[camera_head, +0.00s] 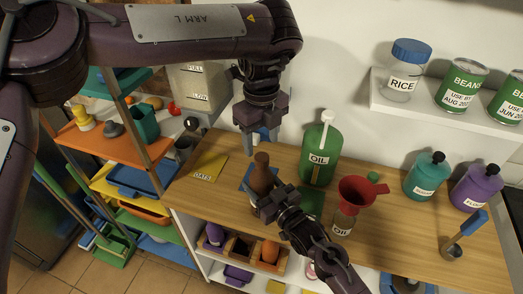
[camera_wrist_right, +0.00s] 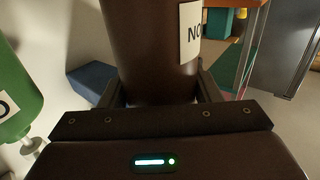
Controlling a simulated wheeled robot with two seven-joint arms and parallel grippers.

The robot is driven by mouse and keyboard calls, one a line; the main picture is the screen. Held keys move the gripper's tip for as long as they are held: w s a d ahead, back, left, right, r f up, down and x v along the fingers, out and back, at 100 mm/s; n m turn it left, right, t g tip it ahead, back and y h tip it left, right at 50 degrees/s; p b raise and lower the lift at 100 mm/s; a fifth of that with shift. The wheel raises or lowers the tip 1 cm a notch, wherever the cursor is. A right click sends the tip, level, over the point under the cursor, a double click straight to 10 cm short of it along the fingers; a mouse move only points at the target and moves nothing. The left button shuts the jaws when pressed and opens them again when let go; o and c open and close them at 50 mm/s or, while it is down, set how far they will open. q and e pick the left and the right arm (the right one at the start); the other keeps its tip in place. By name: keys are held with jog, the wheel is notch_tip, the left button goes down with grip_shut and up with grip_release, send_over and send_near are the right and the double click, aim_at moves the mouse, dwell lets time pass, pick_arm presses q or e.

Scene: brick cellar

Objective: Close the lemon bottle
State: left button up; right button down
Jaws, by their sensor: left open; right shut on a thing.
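A brown bottle (camera_head: 262,174) stands upright at the counter's middle, its narrow neck pointing up. It also fills the top of the right wrist view (camera_wrist_right: 150,50), with a white label beginning "NO". My right gripper (camera_head: 268,200) is shut around its body; the fingers show on both sides. My left gripper (camera_head: 262,128) is open, pointing down above and behind the bottle top, apart from it. No label reading lemon is legible, so I cannot tell which bottle is the lemon one.
A green oil bottle (camera_head: 318,158) stands right of my grippers. A red funnel (camera_head: 362,194) sits on a labelled jar (camera_head: 342,222). A wall shelf (camera_head: 440,110) holds jars and cans. A metal ladle-like tool (camera_head: 453,250) is far right.

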aim_at(268, 193)
jog(key=shift+c, duration=1.9)
grip_release()
pick_arm(q)
notch_tip(268, 193, up, 7)
jog(key=shift+f, duration=0.15)
notch_tip(268, 193, down, 2)
jog(key=shift+f+b, duration=0.15)
jog(key=shift+b, duration=0.95)
pick_arm(e)
jog(key=v, duration=0.7)
jog(key=shift+s+d, duration=0.2)
jog(key=shift+s, duration=0.15)
pick_arm(q)
jog(key=shift+s, duration=0.1)
pick_arm(e)
jog(key=shift+s, duration=0.1)
